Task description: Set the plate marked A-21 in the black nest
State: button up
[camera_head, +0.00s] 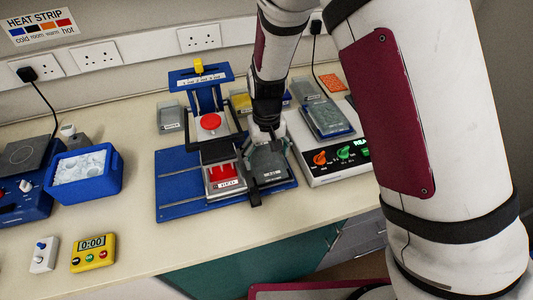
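My gripper (265,160) is low over the right part of a blue base board, with its dark fingers apart around a grey plate (270,165). I cannot tell whether they press on it. The grey plate has a small white label that I cannot read. A plate with a red top (224,175) sits beside it on the left, also with a label too small to read. I cannot make out which plate is marked A-21. The black nest is not clearly visible; the gripper and plate may hide it.
A white instrument (325,172) with knobs is on the right, holding plates. A blue ice tub (105,182) and yellow timer (93,253) are left. Bench is clear at front centre-left.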

notch_tip(320, 180, up, 8)
jog(key=shift+b, duration=0.3)
dwell(0.5)
notch_tip(320, 180, up, 10)
jog(key=m+t+y, duration=0.1)
send_over(267, 162)
jog(key=s+d, duration=0.3)
jog(key=d, duration=0.2)
jog(key=s+d+r+m+t, duration=0.1)
jog(key=s+d+r+t, duration=0.1)
jog(key=s+d+r, duration=0.4)
jog(key=s+d+r+m+t+h, duration=0.1)
jog(key=s+d+r+t, duration=0.1)
jog(key=s+d+r, duration=0.4)
jog(key=s+d, duration=0.1)
jog(key=s, duration=0.4)
jog(key=shift+r+t, duration=0.3)
